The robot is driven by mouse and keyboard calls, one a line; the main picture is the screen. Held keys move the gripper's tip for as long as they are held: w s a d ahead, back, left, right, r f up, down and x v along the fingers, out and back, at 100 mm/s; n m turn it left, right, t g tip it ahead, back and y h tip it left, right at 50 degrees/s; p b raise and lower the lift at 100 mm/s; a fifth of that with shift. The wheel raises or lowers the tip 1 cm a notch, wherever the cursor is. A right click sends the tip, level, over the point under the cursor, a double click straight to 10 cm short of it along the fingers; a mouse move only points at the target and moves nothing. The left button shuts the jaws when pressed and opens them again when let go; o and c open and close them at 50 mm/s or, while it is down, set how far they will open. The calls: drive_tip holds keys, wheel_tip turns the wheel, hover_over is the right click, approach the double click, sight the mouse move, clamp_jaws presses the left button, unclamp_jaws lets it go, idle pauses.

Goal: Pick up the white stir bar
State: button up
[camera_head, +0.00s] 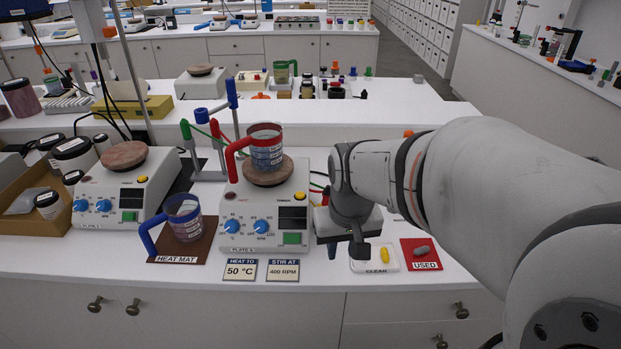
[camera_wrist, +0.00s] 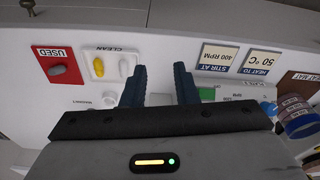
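The white stir bar (camera_wrist: 98,67) lies on the white dish marked CLEAN (camera_wrist: 111,76), beside a yellow stir bar (camera_wrist: 124,64). The dish (camera_head: 395,265) and the yellow bar (camera_head: 384,255) also show in the head view, where I cannot make out the white bar near my gripper. My gripper (camera_wrist: 161,72) is open, with nothing between its dark fingers. In the wrist view, the dish and both bars are left of the fingers. In the head view, my gripper (camera_head: 346,250) hangs just left of the dish, by the right side of the hotplate.
A red USED mat (camera_head: 425,263) with a grey bar is right of the dish. A hotplate (camera_head: 265,215) bears a red-handled beaker (camera_head: 267,155). A blue-handled beaker (camera_head: 185,222) is on the heat mat. Label cards (camera_head: 283,270) lie at the bench front.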

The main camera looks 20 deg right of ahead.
drive_tip(key=w+d+f+p, duration=0.1)
drive_tip(key=w+d, duration=0.1)
drive_tip(key=d, duration=0.1)
drive_tip(key=w+d+f+m+g+p, duration=0.1)
drive_tip(key=w+d, duration=0.1)
drive_tip(key=w+d+f+m+p, duration=0.1)
drive_tip(key=w+d, duration=0.2)
drive_tip(key=shift+w+d+f+g, duration=0.1)
drive_tip(key=shift+d+f+g, duration=0.2)
drive_tip(key=shift+f, duration=0.05)
drive_tip(key=shift+w+d+f+p, duration=0.1)
drive_tip(key=shift+f+p, duration=0.2)
drive_tip(key=shift+f, duration=1.65)
drive_tip(key=shift+d+f+p, duration=0.1)
drive_tip(key=shift+f+p, duration=0.15)
drive_tip(key=shift+f, duration=1.65)
drive_tip(key=shift+c, duration=0.6)
clamp_jaws()
